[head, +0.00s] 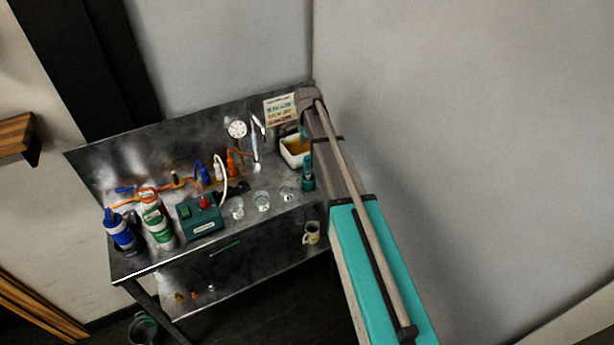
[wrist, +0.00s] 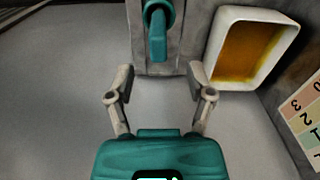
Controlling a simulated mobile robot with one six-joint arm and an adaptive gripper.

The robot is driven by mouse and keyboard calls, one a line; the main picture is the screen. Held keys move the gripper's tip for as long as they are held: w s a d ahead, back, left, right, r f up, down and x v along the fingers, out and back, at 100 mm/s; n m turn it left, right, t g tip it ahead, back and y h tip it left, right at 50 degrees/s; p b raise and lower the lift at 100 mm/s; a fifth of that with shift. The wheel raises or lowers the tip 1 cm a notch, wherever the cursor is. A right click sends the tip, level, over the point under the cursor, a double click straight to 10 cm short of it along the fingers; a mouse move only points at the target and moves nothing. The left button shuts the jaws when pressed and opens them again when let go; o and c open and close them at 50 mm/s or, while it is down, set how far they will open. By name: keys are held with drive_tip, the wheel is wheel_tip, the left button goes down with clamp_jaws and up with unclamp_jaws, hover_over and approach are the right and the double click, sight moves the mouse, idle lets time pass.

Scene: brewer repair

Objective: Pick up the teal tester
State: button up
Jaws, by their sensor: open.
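The teal tester (head: 308,175) stands upright at the right end of the metal bench, in front of the white tray and close to my arm. In the wrist view the tester (wrist: 157,38) shows at the top centre as a teal ring with a stem, cut by the upper frame edge, against a grey block. My gripper (wrist: 160,72) is open and empty. Its two grey fingers are spread apart below the tester in that picture, and the tester appears beyond the fingertips. In the head view my arm hides much of the gripper.
A white tray (head: 290,158) with amber liquid stands close beside; it also shows in the wrist view (wrist: 216,48). Clear glasses (head: 262,201), a green box (head: 203,226) and bottles (head: 158,225) stand to the left. A tap (head: 255,150) stands behind. A plain wall (head: 450,120) bounds the right.

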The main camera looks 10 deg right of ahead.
sight(308, 157)
drive_tip(key=shift+f, duration=0.1)
drive_tip(key=shift+s+d+f+b, duration=0.1)
drive_tip(key=shift+d+f+b, duration=0.05)
drive_tip(key=shift+f+b, duration=2.45)
drive_tip(key=shift+r, duration=0.1)
clamp_jaws()
